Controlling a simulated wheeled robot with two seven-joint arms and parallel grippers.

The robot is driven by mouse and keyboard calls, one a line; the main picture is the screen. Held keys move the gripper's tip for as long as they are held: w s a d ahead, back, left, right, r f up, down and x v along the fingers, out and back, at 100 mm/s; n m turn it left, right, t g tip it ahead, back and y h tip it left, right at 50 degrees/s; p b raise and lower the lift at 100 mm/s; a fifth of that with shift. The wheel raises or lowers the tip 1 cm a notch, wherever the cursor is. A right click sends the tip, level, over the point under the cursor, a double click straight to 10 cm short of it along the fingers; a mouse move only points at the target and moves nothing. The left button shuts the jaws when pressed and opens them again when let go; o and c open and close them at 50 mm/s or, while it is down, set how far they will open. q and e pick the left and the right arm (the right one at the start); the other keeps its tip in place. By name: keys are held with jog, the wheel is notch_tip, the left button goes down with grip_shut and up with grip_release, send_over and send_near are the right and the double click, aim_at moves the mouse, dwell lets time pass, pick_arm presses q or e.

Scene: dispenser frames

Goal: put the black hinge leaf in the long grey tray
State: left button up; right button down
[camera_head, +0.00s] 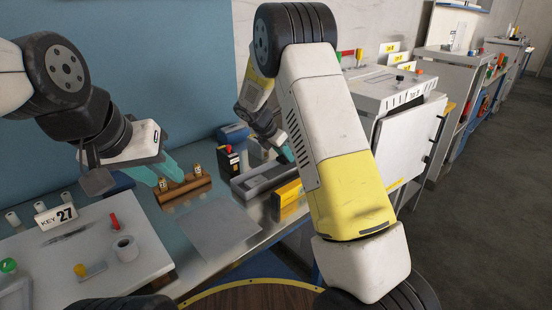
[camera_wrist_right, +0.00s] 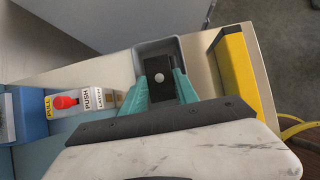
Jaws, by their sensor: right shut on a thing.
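The black hinge leaf (camera_wrist_right: 158,72), a dark plate with a pale round spot, is between the teal fingers of my right gripper (camera_wrist_right: 160,82) in the right wrist view. The gripper is shut on it. Behind the leaf is the grey tray (camera_wrist_right: 143,58); whether the leaf touches it I cannot tell. In the head view the long grey tray (camera_head: 262,186) lies on the bench, and my right gripper (camera_head: 287,154) is at its far end, partly hidden by my arm. My left gripper (camera_head: 158,172) is open and empty, with its teal fingers apart near a brown wooden block.
A yellow bin (camera_head: 288,196) stands beside the tray. A black and red device (camera_head: 229,160) stands left of it; a red knob (camera_wrist_right: 64,102) with push and pull labels shows in the wrist view. The wooden block (camera_head: 184,190) holds small brass pieces. A flat grey sheet (camera_head: 215,232) lies in front.

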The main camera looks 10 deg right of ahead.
aim_at(281, 159)
jog(key=shift+f, duration=1.95)
jog(key=c, duration=1.2)
grip_release()
jog(key=shift+f, duration=0.1)
